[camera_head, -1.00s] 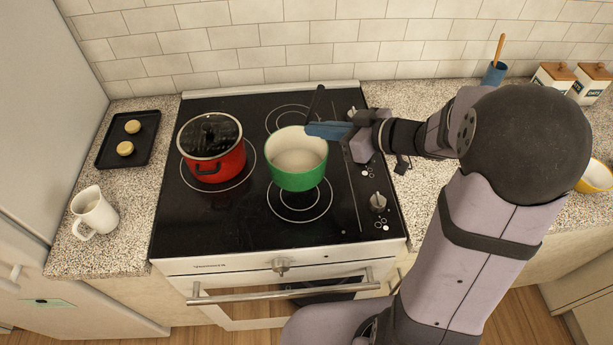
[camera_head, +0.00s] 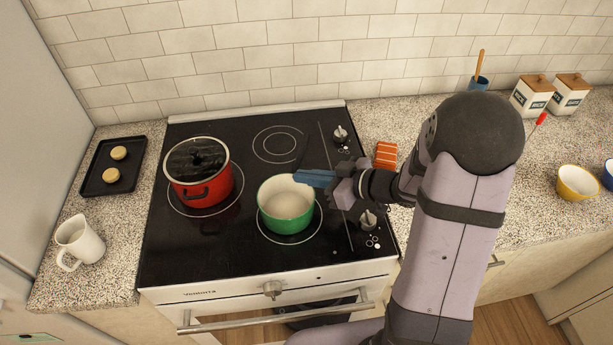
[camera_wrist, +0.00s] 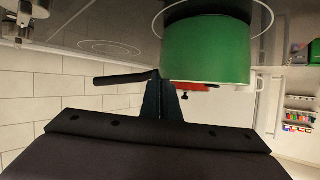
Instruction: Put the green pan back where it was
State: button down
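The green pan (camera_head: 287,212), cream inside, is upright over the front right burner ring (camera_head: 262,229) of the black stove. It seems to rest on the glass, though its underside is hidden. In the wrist view, its green wall (camera_wrist: 208,52) fills the upper middle, and its black handle (camera_wrist: 122,78) runs left from the fingers. My gripper (camera_head: 313,178), with blue fingers, is at the pan's right rear side. The fingers (camera_wrist: 161,98) look closed around the handle close to the wall.
A red pot (camera_head: 200,178) with a dark lid stands on the left burner. The back right burner (camera_head: 277,145) is empty. A black tray (camera_head: 113,166) and a white mug (camera_head: 78,243) are on the left counter. An orange striped item (camera_head: 385,155) lies right of the stove.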

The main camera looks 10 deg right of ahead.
jog(key=shift+f, duration=0.15)
jog(key=c, duration=2)
grip_release()
jog(key=v, duration=1.2)
jog(key=shift+w, duration=0.1)
